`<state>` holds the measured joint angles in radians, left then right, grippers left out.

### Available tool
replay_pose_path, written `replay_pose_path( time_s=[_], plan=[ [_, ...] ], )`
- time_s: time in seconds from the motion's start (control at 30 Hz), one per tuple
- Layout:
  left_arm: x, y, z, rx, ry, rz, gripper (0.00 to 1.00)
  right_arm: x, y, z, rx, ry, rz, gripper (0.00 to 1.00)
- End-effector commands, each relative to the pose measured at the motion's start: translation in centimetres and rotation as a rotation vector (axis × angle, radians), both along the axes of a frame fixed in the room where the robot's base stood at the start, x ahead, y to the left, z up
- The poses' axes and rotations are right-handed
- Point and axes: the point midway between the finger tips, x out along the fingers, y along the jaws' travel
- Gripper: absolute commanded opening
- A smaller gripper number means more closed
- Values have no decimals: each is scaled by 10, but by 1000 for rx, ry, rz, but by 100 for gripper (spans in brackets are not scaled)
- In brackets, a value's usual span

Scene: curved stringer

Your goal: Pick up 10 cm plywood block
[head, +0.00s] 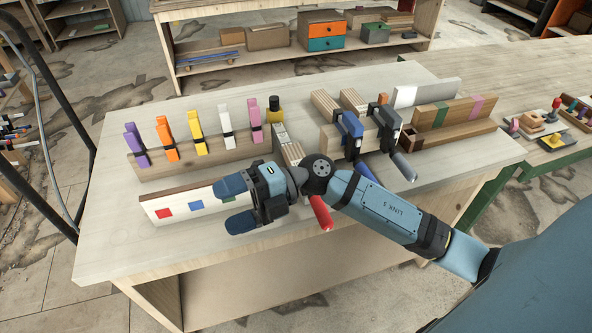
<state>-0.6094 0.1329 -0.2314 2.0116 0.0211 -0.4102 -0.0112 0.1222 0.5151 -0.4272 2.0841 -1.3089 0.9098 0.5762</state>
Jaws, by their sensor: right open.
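Two layered plywood pieces stand at the back middle of the workbench: one plywood block (325,104) on the left and another plywood block (353,101) just right of it. I cannot tell which is the 10 cm block. My right gripper (236,206) reaches in from the right, fingers pointing left, open and empty. It is in front of the blocks, near the board with coloured squares. My left gripper is not in view.
A white-faced board with coloured squares (190,204) stands by my gripper. Behind it, a wooden rack (180,160) holds several coloured clamps. A red-handled clamp (321,213) is beside my arm. Wooden strips (462,122) stand at right. The workbench (105,235) is clear at front left.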

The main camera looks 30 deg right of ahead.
Motion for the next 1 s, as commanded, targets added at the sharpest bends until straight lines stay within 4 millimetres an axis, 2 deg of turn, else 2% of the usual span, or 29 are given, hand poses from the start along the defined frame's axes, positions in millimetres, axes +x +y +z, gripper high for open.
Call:
replay_pose_path(
  time_s=[0.03,0.07,0.17,0.2,0.27,0.3,0.4,0.5,0.63,1.0],
  plan=[
    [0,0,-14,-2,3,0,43,4,-7,-14,-181,-82,67,83],
    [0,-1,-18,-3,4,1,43,7,-14,-21,-295,-116,96,83],
    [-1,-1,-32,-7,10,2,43,28,-51,-40,-693,-196,119,83],
    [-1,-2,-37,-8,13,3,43,39,-71,-43,-847,-212,97,83],
    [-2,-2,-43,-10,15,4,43,55,-103,-42,-1061,-221,37,83],
    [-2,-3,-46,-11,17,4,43,65,-124,-38,-1185,-218,-15,83],
    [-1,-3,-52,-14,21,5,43,82,-169,-21,-1423,-198,-158,83],
    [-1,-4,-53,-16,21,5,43,90,-197,-5,-1556,-170,-271,83],
    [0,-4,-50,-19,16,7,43,94,-211,-1,-1620,-150,-329,83],
    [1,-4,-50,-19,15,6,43,119,-217,-62,-1619,-147,-328,83]
  ],
)
